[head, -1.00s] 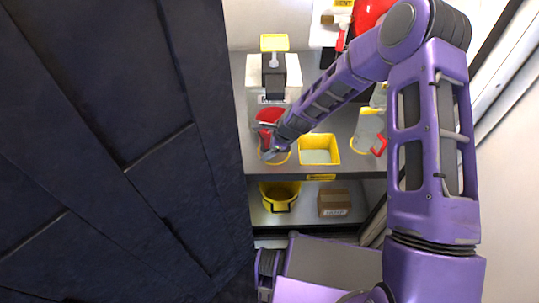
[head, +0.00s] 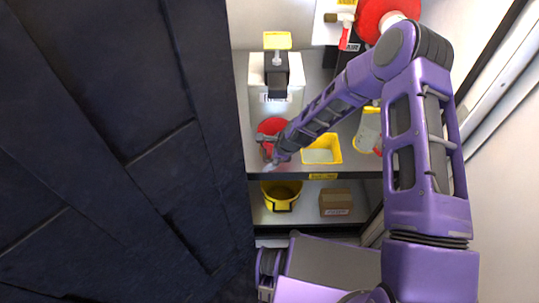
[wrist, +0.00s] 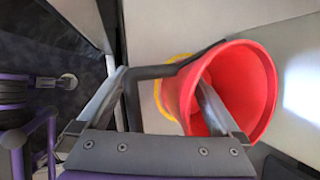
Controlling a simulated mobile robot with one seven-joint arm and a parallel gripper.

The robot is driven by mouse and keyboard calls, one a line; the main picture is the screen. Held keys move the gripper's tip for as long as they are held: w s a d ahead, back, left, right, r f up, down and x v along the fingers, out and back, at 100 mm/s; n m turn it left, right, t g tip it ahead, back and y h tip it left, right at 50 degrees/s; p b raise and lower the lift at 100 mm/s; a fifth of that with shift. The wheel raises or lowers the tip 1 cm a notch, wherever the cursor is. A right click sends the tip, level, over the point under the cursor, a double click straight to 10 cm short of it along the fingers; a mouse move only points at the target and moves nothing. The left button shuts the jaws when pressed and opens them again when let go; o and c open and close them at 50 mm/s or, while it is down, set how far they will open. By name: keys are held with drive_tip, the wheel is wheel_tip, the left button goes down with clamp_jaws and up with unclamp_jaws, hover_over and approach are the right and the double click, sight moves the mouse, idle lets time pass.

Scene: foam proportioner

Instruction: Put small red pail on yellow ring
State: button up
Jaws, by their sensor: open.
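The small red pail (head: 270,127) is over the left part of the upper shelf, in front of the white box. In the wrist view the red pail (wrist: 262,85) is tilted, its open mouth towards the camera. My gripper (wrist: 163,76) is open. Its right finger reaches into the pail's mouth; its left finger is outside, apart from the wall. A dark bent bar runs between the fingers to the rim; I cannot tell whether it is the pail's handle. The yellow ring (wrist: 160,98) shows partly behind the pail. Contact between pail and ring is hidden. In the head view my gripper (head: 270,155) is beside the pail.
A yellow tray (head: 335,158) is right of my gripper. A white jug (head: 368,128) stands farther right. A white box (head: 258,100) is behind the pail. A yellow bucket (head: 283,190) and a cardboard box (head: 336,203) are on the lower shelf. A dark door (head: 110,150) fills the left.

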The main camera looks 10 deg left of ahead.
drive_tip(key=p+v, duration=0.1)
drive_tip(key=v, duration=1.1)
drive_tip(key=shift+w, duration=0.1)
